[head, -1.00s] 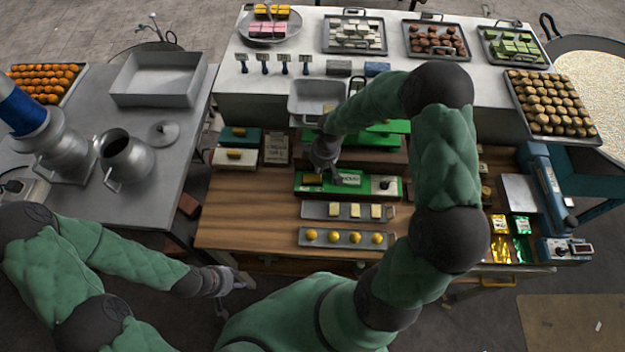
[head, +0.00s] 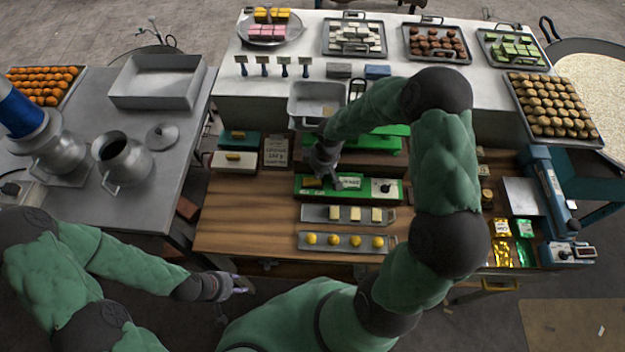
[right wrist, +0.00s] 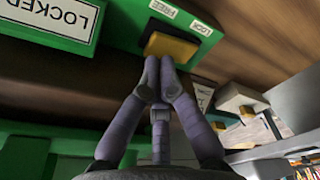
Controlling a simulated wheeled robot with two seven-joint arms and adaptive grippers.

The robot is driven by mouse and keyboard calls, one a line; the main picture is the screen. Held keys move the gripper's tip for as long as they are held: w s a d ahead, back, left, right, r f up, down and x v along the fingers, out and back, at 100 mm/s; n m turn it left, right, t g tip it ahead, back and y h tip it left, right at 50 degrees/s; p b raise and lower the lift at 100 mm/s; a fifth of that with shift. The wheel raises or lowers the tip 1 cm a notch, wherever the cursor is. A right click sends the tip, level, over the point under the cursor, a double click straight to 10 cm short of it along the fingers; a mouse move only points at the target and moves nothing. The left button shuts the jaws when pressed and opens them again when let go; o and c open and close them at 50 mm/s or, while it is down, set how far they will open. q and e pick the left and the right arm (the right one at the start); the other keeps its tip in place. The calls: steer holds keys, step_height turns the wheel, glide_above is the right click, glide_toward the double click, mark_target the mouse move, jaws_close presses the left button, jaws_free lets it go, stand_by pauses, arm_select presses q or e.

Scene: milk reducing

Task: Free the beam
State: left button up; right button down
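A green scale base (head: 364,187) lies on the wooden bench, with a white label and a dial on its front. In the right wrist view its green face (right wrist: 120,30) carries a LOCKED sign (right wrist: 62,14), small FREE and LOCK labels, and a yellow slider knob (right wrist: 170,46) beside those two labels. My right gripper (right wrist: 159,78) has its fingertips together at the knob's edge; whether they touch it is unclear. In the head view the right gripper (head: 335,184) is over the left part of the base and partly hides it. My left gripper (head: 238,283) hangs off the bench's front edge, empty.
Two metal trays, one with pale blocks (head: 355,214) and one with yellow balls (head: 344,240), lie in front of the base. A sign board (head: 276,151) stands at its left. A blue device (head: 548,190) is at the right. Bare wood is free at front left.

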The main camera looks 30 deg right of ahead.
mark_target(319, 181)
steer(key=shift+f+b, duration=1.15)
steer(key=shift+f, duration=0.2)
stand_by(1.3)
steer(key=shift+r, duration=0.1)
steer(key=shift+r+p, duration=2.5)
steer(key=shift+r, duration=1)
steer(key=shift+f, duration=0.1)
